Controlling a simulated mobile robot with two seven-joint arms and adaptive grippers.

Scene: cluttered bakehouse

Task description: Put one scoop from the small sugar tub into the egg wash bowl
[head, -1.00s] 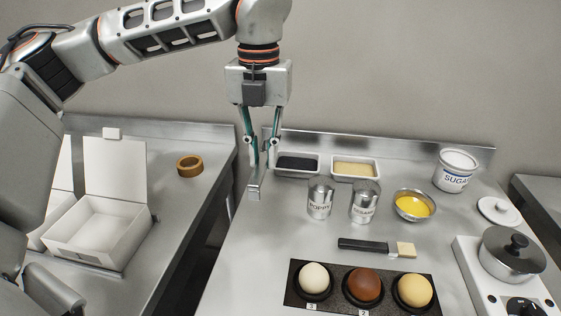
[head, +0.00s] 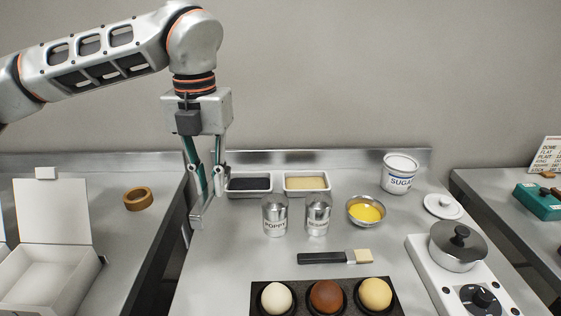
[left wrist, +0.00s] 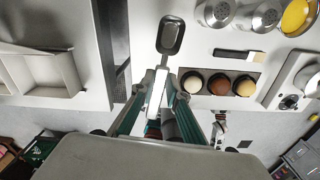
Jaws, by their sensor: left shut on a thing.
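The small white sugar tub (head: 399,175) stands open at the back right of the counter, with white sugar inside. Its lid (head: 444,206) lies beside it. The egg wash bowl (head: 366,211) is a metal bowl of yellow liquid, in front of and left of the tub. My left gripper (head: 207,196) is shut on a metal scoop (head: 202,214), above the counter's left side and well left of bowl and tub. In the left wrist view the scoop (left wrist: 171,36) has a dark bowl that looks empty. The egg wash bowl (left wrist: 299,16) also shows there. My right gripper is not in view.
Poppy (head: 275,215) and sesame (head: 317,214) shakers stand between scoop and bowl. Two seed trays (head: 307,193) sit behind them. A brush (head: 335,257) and a holder with three round items (head: 290,284) lie in front. A hob with a lidded pot (head: 458,246) is at right.

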